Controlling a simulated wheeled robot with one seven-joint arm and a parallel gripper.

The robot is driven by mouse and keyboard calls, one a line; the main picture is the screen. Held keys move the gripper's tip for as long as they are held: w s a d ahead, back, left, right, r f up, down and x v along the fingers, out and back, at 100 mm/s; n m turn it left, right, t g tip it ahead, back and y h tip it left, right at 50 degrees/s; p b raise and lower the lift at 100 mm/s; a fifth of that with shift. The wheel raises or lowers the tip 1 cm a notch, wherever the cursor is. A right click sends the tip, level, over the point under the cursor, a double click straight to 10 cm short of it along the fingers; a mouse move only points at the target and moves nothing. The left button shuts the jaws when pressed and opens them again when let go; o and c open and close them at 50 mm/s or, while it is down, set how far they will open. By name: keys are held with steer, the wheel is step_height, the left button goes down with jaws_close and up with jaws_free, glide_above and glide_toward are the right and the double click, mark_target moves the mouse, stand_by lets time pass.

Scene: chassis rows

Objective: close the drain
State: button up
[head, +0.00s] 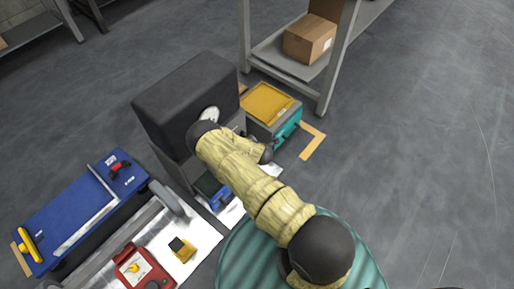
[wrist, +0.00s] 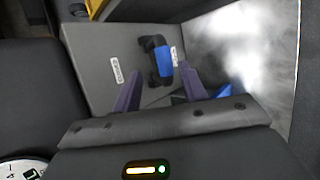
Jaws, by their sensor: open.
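Nothing is visibly held. In the head view my sleeved arm reaches to the dark box, and my gripper is not clearly seen there.
A dark box (head: 185,95) with a white dial stands beside my arm. A yellow-topped cabinet (head: 268,104) is close behind. A blue panel (head: 75,215) and a red device (head: 143,268) lie left. A shelf with a carton (head: 309,38) stands behind. Floor at right is clear.

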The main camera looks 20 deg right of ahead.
steer(key=p+v, duration=0.4)
steer(key=v, duration=0.9)
steer(key=shift+r, duration=0.2)
step_height(320, 180, up, 19)
steer(key=m+g+h, duration=0.2)
steer(key=m+g, duration=0.1)
steer(key=m, duration=1.2)
steer(key=s+a+r+m+g+y+p, duration=0.1)
steer(key=s+a+r+m+g+y, duration=0.2)
steer(key=s+r+m, duration=1.05)
steer(key=s+r+n+p, duration=0.1)
steer(key=r+n+p, duration=0.1)
steer(key=r+p, duration=1.4)
steer(key=s+r+n+h+p, duration=0.1)
steer(key=s+r+n+p, duration=0.1)
steer(key=r+p, duration=1.5)
step_height(320, 180, up, 6)
steer(key=shift+s+d+r+n+g, duration=0.15)
steer(key=shift+d+n+g, duration=0.15)
steer(key=shift+n, duration=0.45)
